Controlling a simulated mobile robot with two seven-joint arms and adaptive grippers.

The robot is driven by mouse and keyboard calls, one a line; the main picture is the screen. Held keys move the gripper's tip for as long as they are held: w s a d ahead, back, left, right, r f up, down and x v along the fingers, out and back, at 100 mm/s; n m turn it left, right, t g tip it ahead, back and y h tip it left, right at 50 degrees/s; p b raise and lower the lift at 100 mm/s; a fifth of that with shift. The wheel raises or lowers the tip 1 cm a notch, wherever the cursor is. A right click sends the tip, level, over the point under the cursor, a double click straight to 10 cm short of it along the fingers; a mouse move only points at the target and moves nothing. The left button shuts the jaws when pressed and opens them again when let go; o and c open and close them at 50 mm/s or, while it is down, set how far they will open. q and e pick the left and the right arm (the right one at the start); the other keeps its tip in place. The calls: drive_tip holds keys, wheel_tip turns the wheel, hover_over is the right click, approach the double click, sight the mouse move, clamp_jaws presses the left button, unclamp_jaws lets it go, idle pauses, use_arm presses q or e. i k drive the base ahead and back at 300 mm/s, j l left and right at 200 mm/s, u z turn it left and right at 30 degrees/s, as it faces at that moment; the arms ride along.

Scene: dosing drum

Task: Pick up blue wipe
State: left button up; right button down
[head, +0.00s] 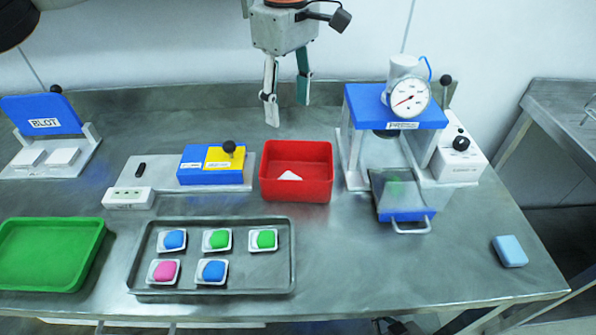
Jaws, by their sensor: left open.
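The blue wipe (510,251) is a small light blue block lying on the bare steel table near its right front corner. My left gripper (287,96) hangs from the top middle of the head view, fingers pointing down. Its fingers are apart with nothing between them. It is above the back of the table, behind the red bin, and far to the left of and behind the wipe. My right gripper is not in view.
A press with a gauge (408,98) stands between gripper and wipe. A red bin (296,190), a blue-yellow device (212,165), a grey tray (211,286) with several coloured pads, a green tray (50,255) and a BLOT stand (42,115) fill the left. Table around the wipe is clear.

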sight(509, 251)
drive_tip(key=k, duration=1.5)
